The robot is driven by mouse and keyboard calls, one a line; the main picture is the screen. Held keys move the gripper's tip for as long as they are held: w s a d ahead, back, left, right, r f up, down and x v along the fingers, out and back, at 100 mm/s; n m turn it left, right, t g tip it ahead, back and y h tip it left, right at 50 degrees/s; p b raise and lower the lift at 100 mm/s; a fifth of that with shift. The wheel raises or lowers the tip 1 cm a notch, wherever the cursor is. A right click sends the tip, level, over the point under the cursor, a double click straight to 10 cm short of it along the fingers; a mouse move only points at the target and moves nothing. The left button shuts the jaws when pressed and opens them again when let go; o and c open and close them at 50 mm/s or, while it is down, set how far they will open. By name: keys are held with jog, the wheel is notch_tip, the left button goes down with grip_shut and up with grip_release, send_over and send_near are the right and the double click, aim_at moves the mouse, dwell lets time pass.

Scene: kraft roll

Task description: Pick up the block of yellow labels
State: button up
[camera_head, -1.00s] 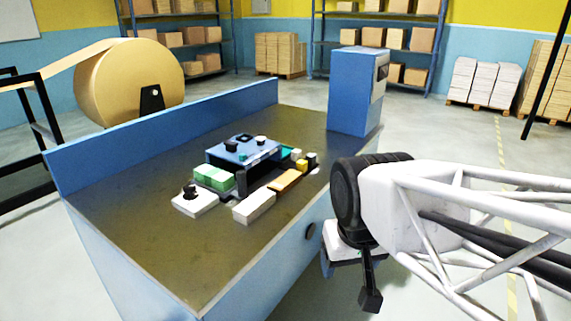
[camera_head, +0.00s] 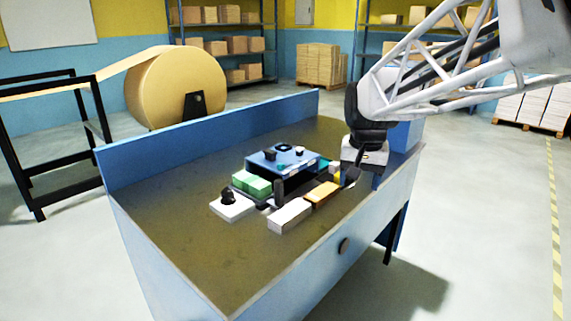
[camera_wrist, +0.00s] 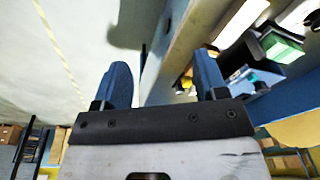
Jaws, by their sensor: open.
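A small yellow-orange patch (camera_wrist: 187,82) shows beside the right finger.
A blue-topped unit (camera_head: 283,160), green blocks (camera_head: 252,184), a white piece with a black knob (camera_head: 232,207) and a white block (camera_head: 290,215) crowd the cluster. A blue rim (camera_head: 210,130) runs along the bench back. The bench's left front is bare.

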jog(key=w+d+f+m, duration=0.1)
jog(key=w+f, duration=0.4)
jog(key=w, duration=0.8)
jog(key=w+d+f+m+g, duration=0.1)
jog(key=w+f, duration=0.4)
jog(key=w, duration=0.8)
jog(key=w+d+f+m, duration=0.3)
jog(key=w+d+f, duration=0.1)
jog(key=w, duration=0.9)
jog(key=shift+w+d+f+g, duration=0.3)
jog(key=shift+w+f, duration=0.1)
jog(key=shift+f, duration=0.1)
jog(key=shift+w+d+f, duration=0.1)
jog(key=shift+w+f, duration=0.2)
jog(key=shift+w, duration=0.1)
jog(key=shift+f, duration=1.3)
jog(key=shift+s+f, duration=0.15)
jog(key=shift+f, duration=2.45)
